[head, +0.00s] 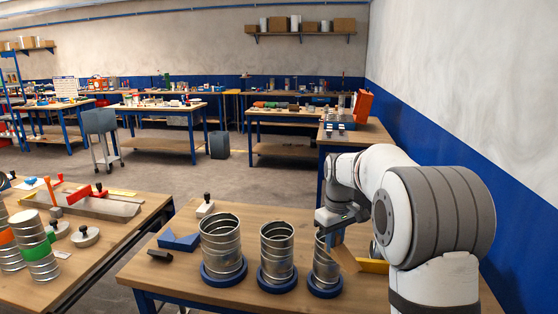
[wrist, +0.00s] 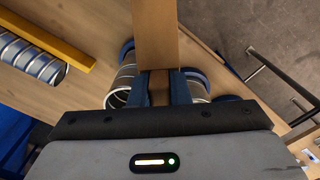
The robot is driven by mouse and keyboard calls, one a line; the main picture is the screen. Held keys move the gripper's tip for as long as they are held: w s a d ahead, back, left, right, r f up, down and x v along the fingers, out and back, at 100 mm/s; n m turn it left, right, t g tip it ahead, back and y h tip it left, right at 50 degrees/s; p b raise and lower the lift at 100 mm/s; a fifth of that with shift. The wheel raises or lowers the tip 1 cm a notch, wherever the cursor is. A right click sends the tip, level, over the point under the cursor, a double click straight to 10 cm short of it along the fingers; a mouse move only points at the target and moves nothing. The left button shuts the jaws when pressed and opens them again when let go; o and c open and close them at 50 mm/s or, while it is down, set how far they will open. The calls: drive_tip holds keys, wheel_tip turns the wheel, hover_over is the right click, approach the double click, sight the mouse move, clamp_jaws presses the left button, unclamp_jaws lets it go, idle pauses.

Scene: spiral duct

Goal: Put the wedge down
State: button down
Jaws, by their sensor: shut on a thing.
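My gripper (head: 338,236) hangs over the right part of the near table, just right of the rightmost spiral duct. Its blue fingers are shut on a tan wooden wedge (head: 346,259), which sticks out below them. In the wrist view the wedge (wrist: 157,35) runs up from between the fingers (wrist: 164,88). I cannot tell whether its lower end touches the table. The near table (head: 215,291) has a wooden top.
Three metal spiral ducts (head: 221,243) (head: 277,248) (head: 323,266) stand in blue rings close to my gripper. A yellow bar (head: 374,266) lies to the right. A blue angled block (head: 178,241) and a dark piece (head: 160,255) lie at the left.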

drive_tip(key=s+f+m+b, duration=0.1)
drive_tip(key=s+f+m, duration=0.2)
drive_tip(key=f, duration=1.1)
drive_tip(key=s+f+m+b, duration=0.2)
drive_tip(key=s+f, duration=0.3)
drive_tip(key=f, duration=1)
drive_tip(key=shift+s+d+m, duration=0.25)
drive_tip(key=shift+s+m, duration=0.1)
drive_tip(key=shift+m, duration=0.25)
